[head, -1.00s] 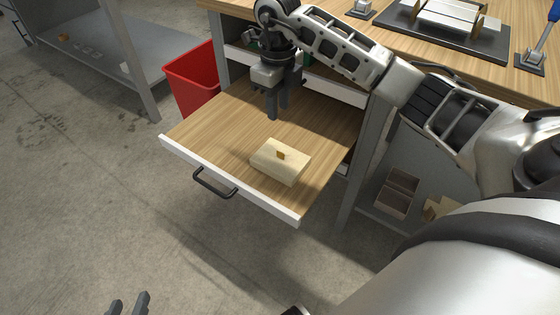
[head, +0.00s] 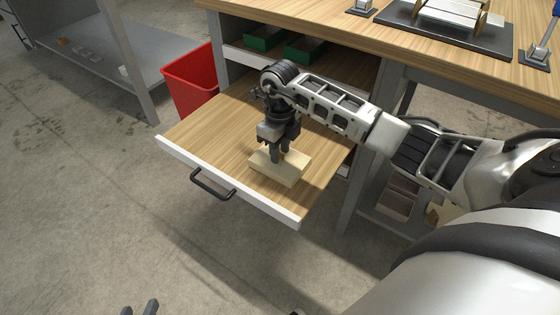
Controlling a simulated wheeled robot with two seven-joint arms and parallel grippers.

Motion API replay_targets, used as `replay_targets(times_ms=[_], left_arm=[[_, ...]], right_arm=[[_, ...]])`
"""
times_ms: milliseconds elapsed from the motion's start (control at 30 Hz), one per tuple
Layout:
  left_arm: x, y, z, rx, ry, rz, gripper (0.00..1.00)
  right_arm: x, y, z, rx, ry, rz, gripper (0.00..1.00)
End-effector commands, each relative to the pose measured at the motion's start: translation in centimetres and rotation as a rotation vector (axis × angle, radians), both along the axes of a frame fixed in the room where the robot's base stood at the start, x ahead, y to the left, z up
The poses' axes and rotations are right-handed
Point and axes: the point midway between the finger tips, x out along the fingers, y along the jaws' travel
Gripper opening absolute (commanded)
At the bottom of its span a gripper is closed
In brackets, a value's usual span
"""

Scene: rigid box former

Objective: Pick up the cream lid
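The cream lid (head: 292,176) is a pale block lying on the wooden surface of the pulled-out drawer (head: 215,130). Its small tan tab is hidden behind the fingers of my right gripper (head: 280,158). My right gripper points down, with its fingertips at the top of the lid. Whether the fingers are shut on the tab is hard to see. My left gripper (head: 140,308) is partly in view at the bottom edge, with its two fingertips apart and nothing between them, far from the lid.
The drawer has a white front (head: 240,190) with a black handle (head: 211,186). A red bin (head: 190,82) stands left of the drawer. Green trays (head: 265,40) sit on the shelf behind it. A workbench top (head: 350,45) lies above and behind.

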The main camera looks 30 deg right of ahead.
Motion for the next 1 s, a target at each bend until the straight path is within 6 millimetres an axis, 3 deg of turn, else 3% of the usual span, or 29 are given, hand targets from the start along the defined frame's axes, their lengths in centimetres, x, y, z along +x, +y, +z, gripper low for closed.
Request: replay_targets(times_ms=[233, 333, 367, 767, 1000], left_arm=[[0.0, -0.2, -0.2, -0.003, 0.004, -0.005, 0.36], [0.1, -0.2, -0.1, -0.004, 0.002, -0.005, 0.36], [0.1, -0.2, -0.1, -0.004, 0.002, -0.005, 0.36], [0.2, 0.1, 0.1, -0.001, -0.004, 0.002, 0.36], [0.4, 0.3, 1.1, 0.005, -0.018, 0.007, 0.36]], right_arm=[[0.0, 0.0, -0.4, 0.0, -0.001, 0.001, 0.29], [0.0, 0.0, -0.4, 0.0, 0.0, 0.001, 0.04], [0.0, 0.0, -0.4, 0.0, 0.0, 0.001, 0.0], [0.0, 0.0, -0.2, -0.001, -0.001, 0.0, 0.0], [0.1, -0.1, 2.3, -0.003, -0.004, 0.002, 0.0]])
